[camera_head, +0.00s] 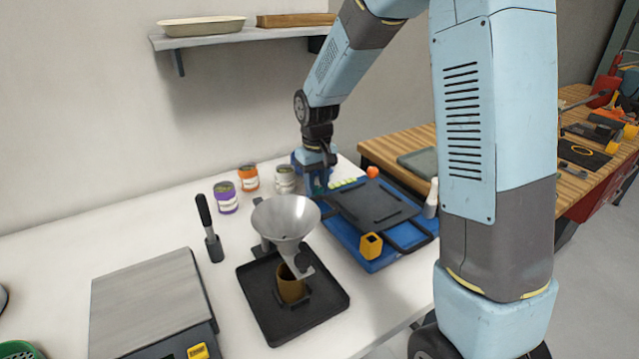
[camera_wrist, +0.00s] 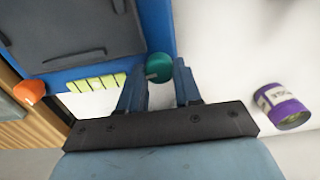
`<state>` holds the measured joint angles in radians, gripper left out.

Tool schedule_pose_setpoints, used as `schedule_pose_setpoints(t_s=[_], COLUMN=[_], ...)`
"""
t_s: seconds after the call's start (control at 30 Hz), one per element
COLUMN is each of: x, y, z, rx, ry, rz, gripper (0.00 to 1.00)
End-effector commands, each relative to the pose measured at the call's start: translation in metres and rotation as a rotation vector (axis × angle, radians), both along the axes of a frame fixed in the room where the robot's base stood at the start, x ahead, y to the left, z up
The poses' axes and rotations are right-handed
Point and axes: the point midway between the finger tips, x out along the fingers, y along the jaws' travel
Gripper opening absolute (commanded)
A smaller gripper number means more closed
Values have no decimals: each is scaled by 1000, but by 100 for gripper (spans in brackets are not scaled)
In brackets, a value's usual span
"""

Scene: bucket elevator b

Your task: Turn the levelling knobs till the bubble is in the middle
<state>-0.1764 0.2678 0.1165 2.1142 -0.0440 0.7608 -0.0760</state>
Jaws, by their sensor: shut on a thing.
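A blue base (camera_head: 345,228) with a dark grey plate (camera_head: 372,206) stands on the white table; part of it shows in the wrist view (camera_wrist: 162,28). My gripper (camera_wrist: 159,84) is shut on a teal knob (camera_wrist: 158,66) at the base's corner. In the head view my gripper (camera_head: 322,184) is at the base's far left corner, where the knob is mostly hidden. An orange knob (camera_head: 372,171) sits at the far right corner and shows in the wrist view (camera_wrist: 30,91). A yellow knob (camera_head: 371,246) is at the front.
Left of the base are a metal funnel (camera_head: 286,218) over a black tray (camera_head: 262,312), a dark-handled tool (camera_head: 209,228), a scale (camera_head: 150,302), and purple (camera_head: 226,197), orange (camera_head: 248,178) and pale (camera_head: 285,180) jars. A shelf (camera_head: 240,36) hangs above.

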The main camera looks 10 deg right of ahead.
Motion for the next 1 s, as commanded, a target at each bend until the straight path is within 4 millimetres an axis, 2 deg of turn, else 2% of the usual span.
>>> schedule_pose_setpoints(t_s=[0.1,0.13,0.37,0.73,0.87,1.0], x=[3,3,2,1,1,2], y=[-5,-5,-3,-1,-1,-1], z=[2,2,1,6,22,49], rx=[-2,-2,-2,0,-1,0], ry=[-7,-7,-4,-2,-4,-4], rz=[-6,-6,-3,0,0,0], gripper=[3,35,57,59,59,59])
